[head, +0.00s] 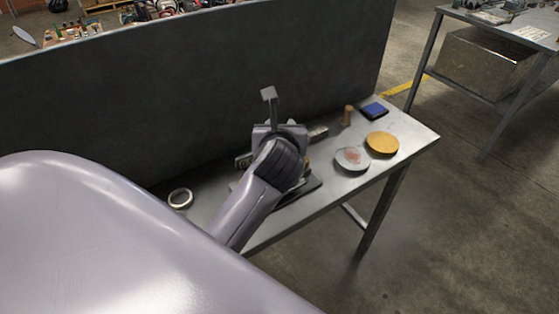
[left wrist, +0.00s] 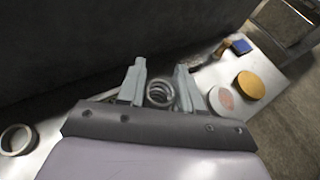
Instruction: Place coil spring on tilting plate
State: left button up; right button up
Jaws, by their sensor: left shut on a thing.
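In the left wrist view, the grey metal coil spring (left wrist: 159,93) sits between the two fingers of my left gripper (left wrist: 160,76), which is shut on it. I cannot tell for sure which thing is the tilting plate. Two round discs lie on the table's right part: a pale grey disc with a reddish patch (head: 352,159) and an orange-yellow disc (head: 382,144). They also show in the left wrist view, right of the gripper. A dark flat piece (head: 303,190) shows partly under my wrist. My right gripper is out of view.
A pale ring (head: 180,198) lies on the grey table (head: 408,128) at left. A tall dark panel (head: 200,80) borders the table's back.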

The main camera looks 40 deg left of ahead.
pick_arm(q)
notch_tip(320, 180, down, 8)
jog(key=shift+f+b, duration=0.2)
jog(key=shift+b, duration=0.6)
jog(key=shift+f, duration=0.1)
jog(key=shift+f, duration=0.1)
jog(key=o, duration=1)
